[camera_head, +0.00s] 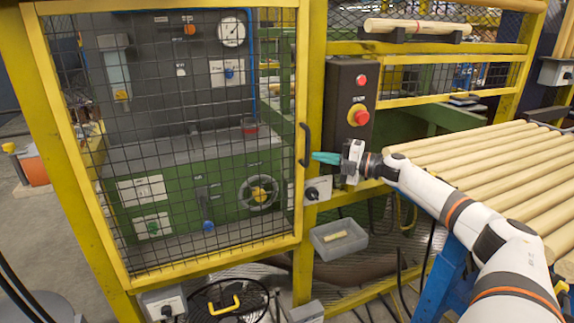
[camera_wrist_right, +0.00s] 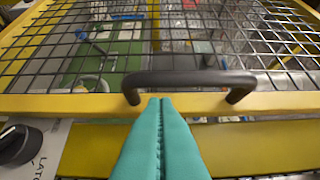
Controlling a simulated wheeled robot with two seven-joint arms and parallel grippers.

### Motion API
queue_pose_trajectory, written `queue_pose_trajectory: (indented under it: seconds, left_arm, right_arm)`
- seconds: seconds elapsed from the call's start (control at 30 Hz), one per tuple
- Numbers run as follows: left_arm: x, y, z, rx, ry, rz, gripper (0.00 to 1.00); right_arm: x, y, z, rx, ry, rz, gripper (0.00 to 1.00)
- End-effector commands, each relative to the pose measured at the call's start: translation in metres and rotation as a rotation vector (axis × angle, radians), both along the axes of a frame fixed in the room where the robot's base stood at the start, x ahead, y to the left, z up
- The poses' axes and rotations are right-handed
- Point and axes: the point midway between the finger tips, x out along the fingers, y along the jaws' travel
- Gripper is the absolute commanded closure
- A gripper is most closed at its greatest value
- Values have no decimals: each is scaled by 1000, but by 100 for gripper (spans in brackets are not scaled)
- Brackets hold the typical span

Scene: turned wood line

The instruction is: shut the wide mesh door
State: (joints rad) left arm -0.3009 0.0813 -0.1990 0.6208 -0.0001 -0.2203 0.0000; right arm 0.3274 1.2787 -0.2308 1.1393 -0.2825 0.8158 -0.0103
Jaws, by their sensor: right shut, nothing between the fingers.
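The wide mesh door (camera_head: 299,60) is a yellow frame with dark wire mesh, in the left half of the head view. Its free edge is beside the yellow post (camera_head: 315,110); I cannot tell whether it sits flush. A black bow handle (camera_head: 306,145) is on that edge. My right gripper (camera_head: 318,157) points its teal fingers left at the handle, shut and empty. In the right wrist view the fingertips (camera_wrist_right: 161,100) are together in front of the door's yellow edge (camera_wrist_right: 60,104), close by the handle (camera_wrist_right: 190,79); contact is unclear. My left gripper is out of view.
A control box (camera_head: 349,100) with red buttons is on the post, just beyond my right gripper. A latch knob (camera_head: 312,193) is below the handle. A grey bin (camera_head: 338,238) hangs lower. Wooden rods (camera_head: 490,165) fill a rack at right. Green machinery stands behind the mesh.

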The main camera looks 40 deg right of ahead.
Motion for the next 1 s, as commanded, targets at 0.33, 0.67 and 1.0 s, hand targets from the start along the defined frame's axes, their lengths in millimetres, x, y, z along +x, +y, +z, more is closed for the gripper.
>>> queue_pose_trajectory:
  seconds: [0.33, 0.67, 1.0]
  left_arm:
    - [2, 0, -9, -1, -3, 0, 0]
    - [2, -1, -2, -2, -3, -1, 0]
    - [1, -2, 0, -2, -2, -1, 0]
  right_arm:
    - [-31, -15, -2, -3, 5, 1, 100]
    - [-50, -24, 0, 0, 4, 1, 100]
    - [-57, -27, 1, 0, 1, 3, 100]
